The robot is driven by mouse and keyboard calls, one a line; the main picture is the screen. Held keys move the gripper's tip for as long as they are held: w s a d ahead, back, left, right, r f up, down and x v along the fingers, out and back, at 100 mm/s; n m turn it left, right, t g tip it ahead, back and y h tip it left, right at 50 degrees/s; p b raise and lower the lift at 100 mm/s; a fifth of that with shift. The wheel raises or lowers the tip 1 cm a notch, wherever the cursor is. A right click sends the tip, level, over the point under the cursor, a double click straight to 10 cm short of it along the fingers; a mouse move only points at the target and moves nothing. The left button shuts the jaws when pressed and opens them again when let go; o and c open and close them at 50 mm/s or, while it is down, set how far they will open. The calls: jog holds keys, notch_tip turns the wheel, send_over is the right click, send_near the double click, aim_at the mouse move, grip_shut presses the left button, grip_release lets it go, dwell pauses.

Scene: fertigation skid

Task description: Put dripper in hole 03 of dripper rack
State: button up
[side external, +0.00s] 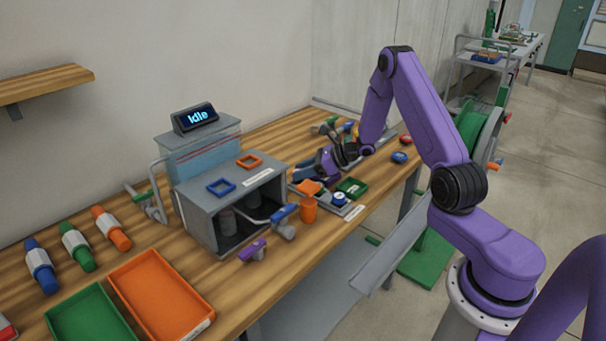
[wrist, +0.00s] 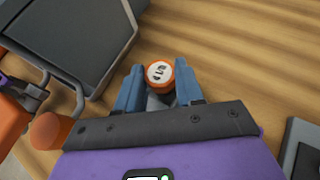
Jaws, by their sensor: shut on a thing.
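My gripper (wrist: 159,82) is shut on a small round orange piece with a white top and dark marks, apparently the dripper (wrist: 159,74). The piece sits between the blue fingertips, above the wooden bench. In the side external view my gripper (side external: 301,172) is low over the bench, right of the grey cabinet; the held piece cannot be made out there. I cannot clearly identify the dripper rack or hole 03 in either view.
Orange (side external: 160,292) and green bins lie at front left.

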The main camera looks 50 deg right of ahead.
jog(key=shift+f, duration=0.6)
jog(key=shift+f, duration=0.15)
jog(key=o, duration=1.1)
jog(key=shift+s+d+r, duration=0.1)
jog(key=shift+s+r, duration=0.05)
jog(key=shift+r, duration=0.1)
jog(key=v, duration=1.1)
jog(key=shift+s+d+r, duration=0.1)
jog(key=shift+s+d, duration=0.05)
jog(key=shift+s, duration=0.1)
